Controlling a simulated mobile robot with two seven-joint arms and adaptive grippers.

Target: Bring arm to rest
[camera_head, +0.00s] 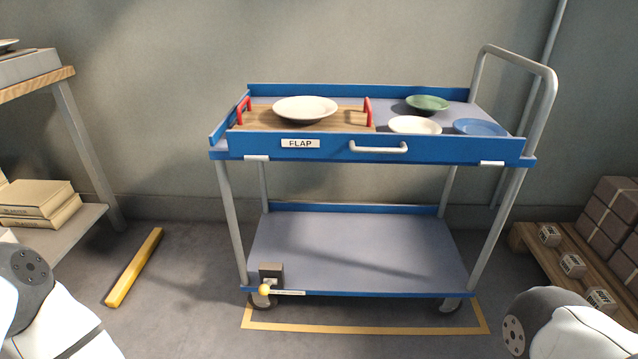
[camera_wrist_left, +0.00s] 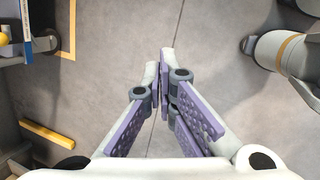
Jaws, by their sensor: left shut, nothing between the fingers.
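My left gripper (camera_wrist_left: 164,75) shows in the left wrist view, shut and empty, with its fingers over bare grey floor. It does not show in the head view. There, a link of my left arm is at the lower left corner and a link of my right arm is at the lower right. My right gripper is in neither view.
A blue trolley (camera_head: 318,205) with a flap stands ahead. On top are a wooden tray (camera_head: 252,117) bearing a white plate (camera_head: 305,109), a green bowl (camera_head: 427,103), another white plate (camera_head: 414,125) and a blue plate (camera_head: 479,127). A yellow bar (camera_head: 134,267) lies on the floor at left.

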